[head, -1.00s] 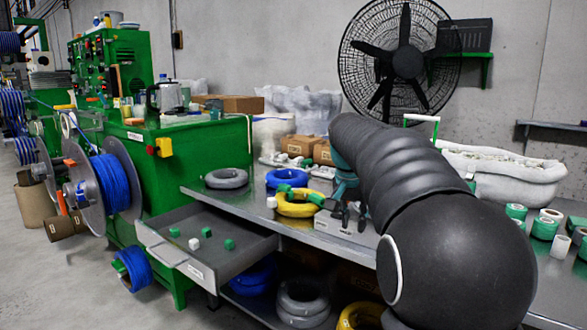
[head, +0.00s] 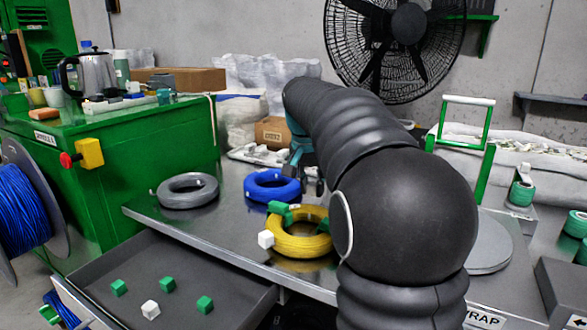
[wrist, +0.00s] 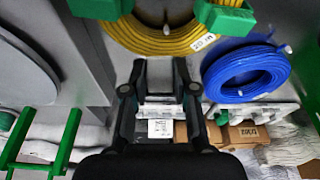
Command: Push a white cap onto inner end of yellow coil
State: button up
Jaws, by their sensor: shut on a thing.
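The yellow coil (head: 290,246) lies flat on the steel table with green clips (head: 281,211) on it. It also shows at the top of the wrist view (wrist: 150,38), with a small white nub at its rim. A white cap (head: 266,239) sits at the coil's left edge. Another white cap (head: 150,309) lies in the open drawer. My gripper (head: 312,188) is above the table behind the yellow coil, right of the blue coil.
A blue coil (head: 270,185) and a grey coil (head: 188,190) lie on the table. A green frame (head: 481,170) and a round grey plate (head: 490,245) stand to the right.

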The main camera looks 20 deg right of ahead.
aim_at(309, 214)
jog(key=shift+w+a, duration=0.1)
jog(key=shift+w, duration=0.35)
jog(key=shift+w+a+f, duration=0.15)
jog(key=shift+w, duration=0.05)
jog(key=shift+s+f+b, duration=0.1)
jog(key=shift+f+b, duration=0.45)
jog(key=shift+f, duration=0.25)
jog(key=shift+f+b, duration=1.2)
jog(key=shift+f, duration=0.45)
jog(key=shift+s+f, duration=0.1)
jog(key=shift+f, duration=1.15)
dwell(1.6)
jog(key=o, duration=1)
jog(key=shift+r, duration=0.2)
